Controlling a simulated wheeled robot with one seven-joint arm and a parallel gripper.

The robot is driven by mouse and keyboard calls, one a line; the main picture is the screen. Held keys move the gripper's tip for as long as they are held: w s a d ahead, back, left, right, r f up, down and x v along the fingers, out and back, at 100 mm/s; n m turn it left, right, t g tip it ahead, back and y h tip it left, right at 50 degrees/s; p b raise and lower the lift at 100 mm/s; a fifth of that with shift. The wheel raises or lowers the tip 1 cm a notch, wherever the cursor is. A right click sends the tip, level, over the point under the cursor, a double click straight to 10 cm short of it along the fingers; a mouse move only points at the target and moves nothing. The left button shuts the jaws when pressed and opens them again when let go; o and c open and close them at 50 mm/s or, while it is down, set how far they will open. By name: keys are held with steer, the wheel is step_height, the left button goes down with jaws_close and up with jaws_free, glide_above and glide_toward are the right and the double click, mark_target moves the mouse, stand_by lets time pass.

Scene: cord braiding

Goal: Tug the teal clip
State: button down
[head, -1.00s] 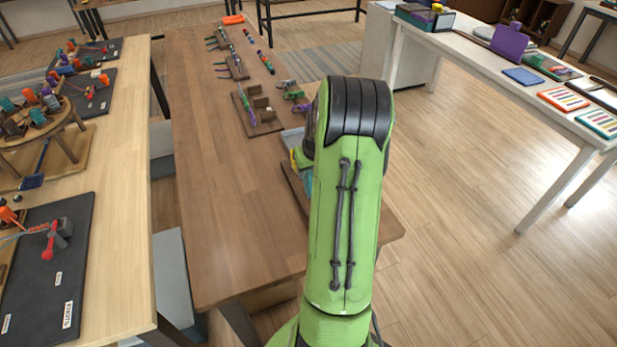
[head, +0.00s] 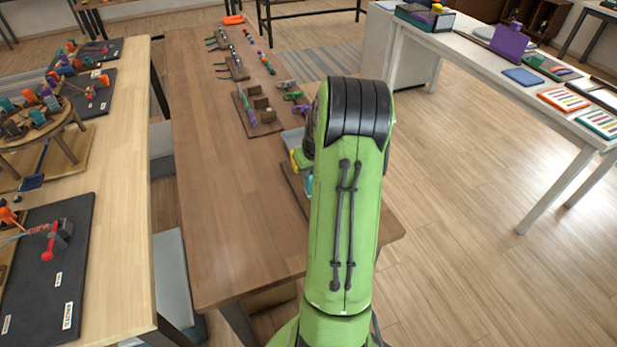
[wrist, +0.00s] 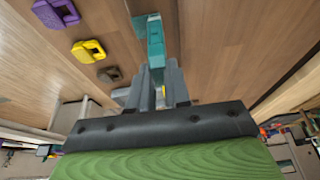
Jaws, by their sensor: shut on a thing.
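The teal clip (wrist: 155,42) is in the wrist view, just beyond my fingertips. My gripper (wrist: 158,78) is shut on its near end, and the clip points away from the jaws over brown wood. In the head view a small bit of teal (head: 308,186) shows at the left edge of my green arm. The arm hides my gripper and most of the clip there. I cannot tell from these views whether the clip touches the wood or what is fixed to it.
A yellow clip (wrist: 89,51) and a purple clip (wrist: 55,13) lie left of the teal one in the wrist view, with a small dark piece (wrist: 110,75) nearer. The brown table (head: 215,190) is clear left of my arm. Small wooden racks (head: 258,112) stand farther back.

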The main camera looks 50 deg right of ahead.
stand_by(0.3)
steer(key=c, duration=0.7)
jaws_free()
steer(key=shift+f, duration=0.1)
steer(key=p+v, duration=0.3)
steer(key=v, duration=0.3)
stand_by(0.5)
